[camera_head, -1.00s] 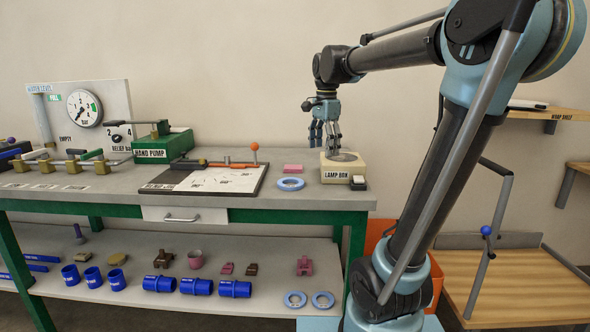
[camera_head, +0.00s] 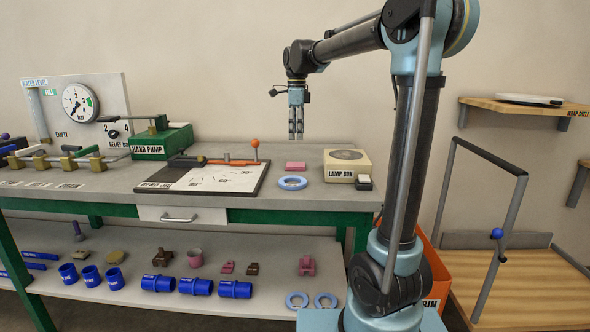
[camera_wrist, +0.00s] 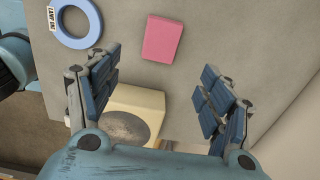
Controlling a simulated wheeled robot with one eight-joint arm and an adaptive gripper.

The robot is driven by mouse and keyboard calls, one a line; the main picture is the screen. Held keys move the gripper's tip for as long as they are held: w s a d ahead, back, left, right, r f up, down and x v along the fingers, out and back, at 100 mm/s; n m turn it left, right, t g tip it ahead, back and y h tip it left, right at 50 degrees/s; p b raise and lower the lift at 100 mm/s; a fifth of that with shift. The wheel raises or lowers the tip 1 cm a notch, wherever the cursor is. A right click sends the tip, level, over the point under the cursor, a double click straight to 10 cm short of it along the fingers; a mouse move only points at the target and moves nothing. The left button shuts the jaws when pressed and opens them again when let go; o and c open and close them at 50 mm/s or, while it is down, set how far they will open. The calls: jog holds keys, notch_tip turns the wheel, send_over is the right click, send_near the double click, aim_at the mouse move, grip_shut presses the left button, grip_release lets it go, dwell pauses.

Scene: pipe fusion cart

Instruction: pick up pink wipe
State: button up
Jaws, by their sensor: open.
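The pink wipe (camera_head: 295,165) is a small flat pink block on the bench top, just behind a blue ring. In the wrist view the wipe (camera_wrist: 163,39) lies beyond and between my two spread fingers, touching neither. My gripper (camera_head: 296,136) is open and empty, pointing down above the bench near the wipe and the lamp box. In the wrist view my gripper (camera_wrist: 160,95) shows a wide gap between its fingers.
The cream lamp box (camera_head: 346,158) stands right of the wipe, with a small dark-based block before it. The blue ring (camera_head: 292,183) lies in front of the wipe. The wall is behind.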

aim_at(296, 164)
notch_tip(296, 164, down, 11)
jog(key=shift+f, duration=0.2)
dwell(0.5)
jog(key=c, duration=0.9)
